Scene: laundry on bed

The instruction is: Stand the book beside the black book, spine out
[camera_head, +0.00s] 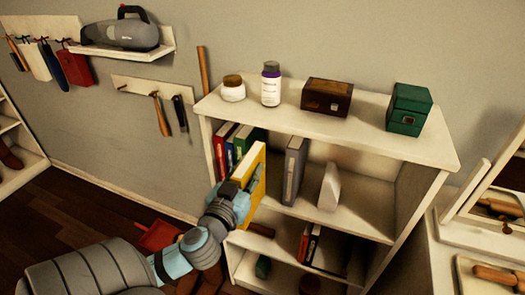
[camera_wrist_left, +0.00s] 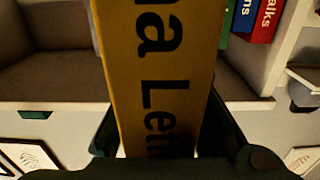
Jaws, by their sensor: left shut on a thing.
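My left gripper (camera_head: 243,188) is shut on a yellow book (camera_head: 256,185), held upright at the front of the bookcase's upper compartment. In the left wrist view the yellow book (camera_wrist_left: 155,70) shows its spine with dark lettering facing the camera, between the two fingers (camera_wrist_left: 160,135). The head view does not show clearly how deep the yellow book is over the shelf. My right gripper is not in view.
Red (camera_head: 220,142), blue and green (camera_head: 249,138) books stand left in the same compartment, partly behind the yellow book. A white wedge-shaped piece (camera_head: 329,187) stands right of the grey book. The bookcase top (camera_head: 370,128) holds a jar, a bottle and boxes. Shelf room at right is clear.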

